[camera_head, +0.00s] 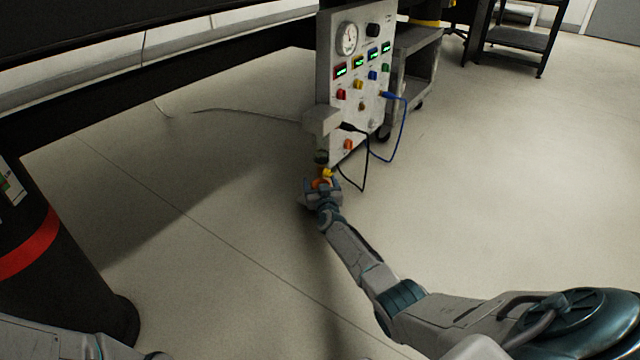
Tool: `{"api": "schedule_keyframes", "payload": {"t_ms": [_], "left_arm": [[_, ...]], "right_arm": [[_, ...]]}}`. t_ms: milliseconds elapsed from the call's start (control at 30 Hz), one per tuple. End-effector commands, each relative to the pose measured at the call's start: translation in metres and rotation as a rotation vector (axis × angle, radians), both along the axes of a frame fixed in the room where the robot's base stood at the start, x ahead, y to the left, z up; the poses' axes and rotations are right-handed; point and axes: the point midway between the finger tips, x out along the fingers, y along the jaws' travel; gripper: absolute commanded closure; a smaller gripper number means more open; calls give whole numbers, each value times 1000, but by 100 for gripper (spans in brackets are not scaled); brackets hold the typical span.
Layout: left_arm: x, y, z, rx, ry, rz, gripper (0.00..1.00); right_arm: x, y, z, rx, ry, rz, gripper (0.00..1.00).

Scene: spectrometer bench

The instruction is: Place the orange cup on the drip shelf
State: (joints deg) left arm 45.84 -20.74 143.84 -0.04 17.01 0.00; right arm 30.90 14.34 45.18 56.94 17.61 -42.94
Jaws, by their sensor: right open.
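My right gripper (322,190) is open at the lower left edge of the instrument panel. A small orange thing (318,184), likely the orange cup, shows at its fingers, largely hidden by the gripper. I cannot tell whether the fingers touch it. A small yellow part (327,173) shows just above it. The drip shelf cannot be clearly made out; a grey block (321,119) juts from the panel's left side, with a dark round part (321,157) below it. My left gripper is not in view.
The upright panel (360,70) carries a dial, lit displays and coloured knobs. A black cable (366,178) and a blue cable (404,125) hang in front of it. A grey cart (418,62) stands behind. A dark cylinder with a red band (35,245) stands left. Open floor lies right.

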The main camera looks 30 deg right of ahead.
Motion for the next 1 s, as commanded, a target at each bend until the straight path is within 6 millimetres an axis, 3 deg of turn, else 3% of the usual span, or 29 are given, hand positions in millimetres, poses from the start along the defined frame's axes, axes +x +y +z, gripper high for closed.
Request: {"api": "schedule_keyframes", "payload": {"t_ms": [267, 600, 800, 1000], "left_arm": [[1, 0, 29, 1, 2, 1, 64], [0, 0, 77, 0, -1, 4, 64], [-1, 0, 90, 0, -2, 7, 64], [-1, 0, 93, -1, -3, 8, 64]], "right_arm": [[-23, 10, 8, 0, 2, 1, 25], [-80, 33, 8, 0, 2, 1, 25], [-104, 43, 5, 0, 1, 0, 25], [-111, 46, 3, 0, 0, 0, 25]]}}
